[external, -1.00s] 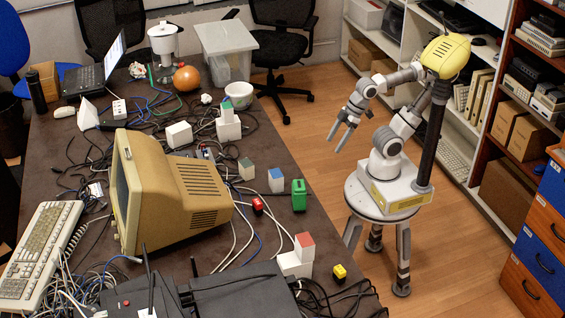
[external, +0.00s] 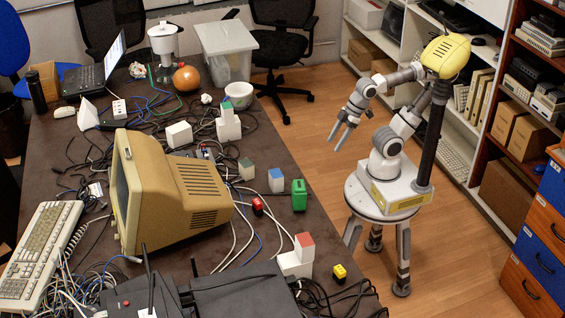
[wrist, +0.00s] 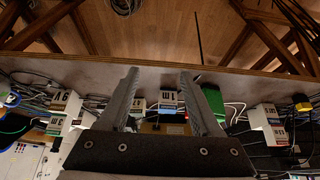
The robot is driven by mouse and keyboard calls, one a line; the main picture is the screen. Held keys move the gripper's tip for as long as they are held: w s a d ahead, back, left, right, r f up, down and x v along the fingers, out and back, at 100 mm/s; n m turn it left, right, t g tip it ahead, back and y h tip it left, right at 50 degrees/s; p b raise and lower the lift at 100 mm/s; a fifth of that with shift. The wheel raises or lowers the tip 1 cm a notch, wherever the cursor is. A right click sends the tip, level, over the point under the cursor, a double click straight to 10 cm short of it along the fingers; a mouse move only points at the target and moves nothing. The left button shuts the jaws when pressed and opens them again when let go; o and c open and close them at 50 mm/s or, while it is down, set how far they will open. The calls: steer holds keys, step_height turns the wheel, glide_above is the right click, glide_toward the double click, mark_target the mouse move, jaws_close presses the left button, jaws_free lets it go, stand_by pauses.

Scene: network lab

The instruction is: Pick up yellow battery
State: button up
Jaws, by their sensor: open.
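My gripper (external: 336,136) is open and empty, in the air beyond the table's right edge. It is well apart from the battery. In the wrist view both fingers of my gripper (wrist: 160,75) are spread with nothing between their tips.
A red-topped white block (external: 296,258) stands left of the battery. Black cables lie around the battery. Shelves (external: 462,110) stand behind my arm.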

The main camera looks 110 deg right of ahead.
steer(key=w+a+r+m+g+y+p, duration=0.1)
steer(key=w+a+m+g+y+p, duration=0.15)
steer(key=w+a, duration=0.45)
steer(key=w+a+r+m+g+y+p, duration=0.1)
steer(key=w+a+m+g+y+p, duration=0.25)
steer(key=a, duration=0.65)
steer(key=w+a+f+m+y+p, duration=0.1)
steer(key=w+a+m+y+p, duration=0.1)
steer(key=a, duration=0.4)
steer(key=w+a+f+m+g+y+p, duration=0.1)
steer(key=w+a+f+m+y+p, duration=0.1)
steer(key=w+a+m, duration=0.2)
steer(key=w+a+f+m+g+y+p, duration=0.1)
steer(key=w+a+f+m+y+p, duration=0.1)
steer(key=w+a, duration=0.4)
steer(key=shift+w+a+m+y, duration=0.1)
steer(key=shift+a+m+y, duration=0.3)
steer(key=shift+a, duration=0.55)
steer(key=shift+a+m+y, duration=0.2)
steer(key=shift+a+m, duration=0.3)
steer(key=shift+a, duration=0.4)
steer(key=shift+a+f, duration=0.25)
steer(key=shift+a, duration=0.1)
steer(key=b, duration=0.3)
glide_toward(343, 277)
steer(key=x, duration=0.5)
steer(key=shift+f, duration=0.2)
steer(key=shift+b+x, duration=1.2)
steer(key=shift+x, duration=1.85)
steer(key=shift+r, duration=0.15)
